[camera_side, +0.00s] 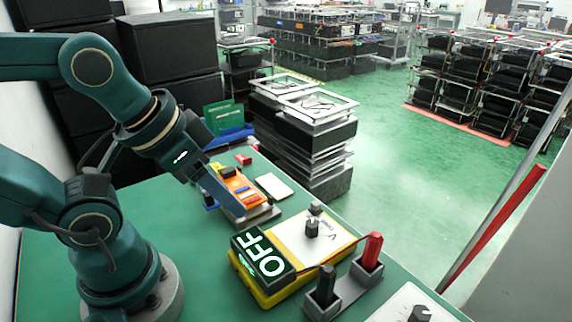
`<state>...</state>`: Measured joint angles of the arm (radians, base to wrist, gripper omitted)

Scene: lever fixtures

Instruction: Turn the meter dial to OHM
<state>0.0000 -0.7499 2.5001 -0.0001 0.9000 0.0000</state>
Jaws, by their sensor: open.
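The meter (290,270) is a yellow box with a pale face, lying on the green table. Its dark display (263,254) reads OFF in large white letters. The grey dial (312,227) stands up from the face, with small markings around it, a V among them; where it points is too small to tell. My gripper (228,205) is open, up and left of the meter, beside an orange tray. It is apart from the dial, and its fingers partly overlap the tray in view.
The orange tray (238,184) holds small coloured pieces. A grey holder (348,287) with a red post (371,251) and a black post (326,286) stands right of the meter. A white card (273,186) lies behind.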

